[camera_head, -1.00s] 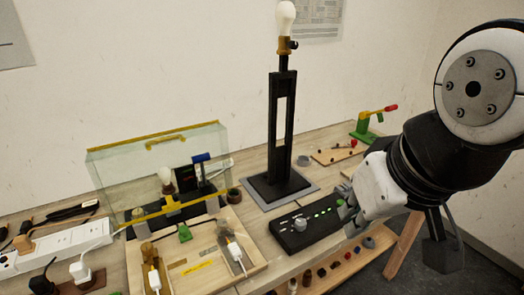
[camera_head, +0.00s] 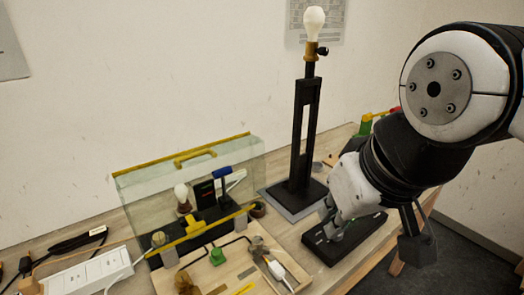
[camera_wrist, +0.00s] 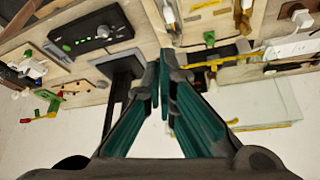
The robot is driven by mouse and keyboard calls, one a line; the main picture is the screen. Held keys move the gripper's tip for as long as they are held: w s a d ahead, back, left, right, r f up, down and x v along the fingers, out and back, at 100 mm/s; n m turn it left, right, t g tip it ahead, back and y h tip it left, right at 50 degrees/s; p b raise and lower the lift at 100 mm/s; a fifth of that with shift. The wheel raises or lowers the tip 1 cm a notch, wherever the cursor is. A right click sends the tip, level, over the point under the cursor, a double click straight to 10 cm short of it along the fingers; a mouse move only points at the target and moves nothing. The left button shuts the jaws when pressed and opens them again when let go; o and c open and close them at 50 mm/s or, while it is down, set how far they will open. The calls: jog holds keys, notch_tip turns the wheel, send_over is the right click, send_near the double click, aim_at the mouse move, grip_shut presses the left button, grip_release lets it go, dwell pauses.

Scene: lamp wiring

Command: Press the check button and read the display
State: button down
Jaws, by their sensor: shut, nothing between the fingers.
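The black control box (camera_head: 318,243) lies on the bench right of the glass-sided case, partly hidden behind my gripper (camera_head: 332,225). In the wrist view the box (camera_wrist: 112,22) shows at the upper left, with a knob, a row of green lights and a round green button (camera_wrist: 66,47) near one end. I cannot tell whether this is the check button. A small dark panel with green and red marks (camera_head: 203,192) stands behind the glass; its reading is too small to make out. My gripper's fingers (camera_wrist: 161,68) are shut and empty, apart from the box in the wrist view.
A tall black lamp (camera_head: 304,130) with a white bulb stands just behind the control box. The glass-sided case (camera_head: 135,200) with a yellow handle stands left, behind a wooden tray (camera_head: 228,275). A white power strip (camera_head: 88,275) lies at the far left.

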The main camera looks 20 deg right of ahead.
jog(key=w+m+y, duration=0.3)
jog(key=w+m, duration=0.9)
jog(key=w+d+f+m+t+p, duration=0.1)
jog(key=w+d+f+m+t, duration=0.1)
jog(key=w+d+m, duration=0.75)
jog(key=w+d+f+m+h, duration=0.1)
jog(key=d+f+m, duration=0.4)
jog(key=d+m, duration=0.3)
jog(key=w+d+f+m+t+h+p, duration=0.1)
jog(key=w+d+f+m, duration=0.1)
jog(key=d+f+m, duration=0.3)
jog(key=w+d+f+m+h, duration=0.1)
jog(key=d+f+m, duration=0.5)
jog(key=d+m, duration=0.5)
jog(key=shift+w+d+t+h, duration=0.35)
jog(key=shift+d+t+h, duration=0.05)
jog(key=shift+d, duration=0.45)
jog(key=shift+f+m, duration=0.2)
jog(key=shift+m, duration=0.05)
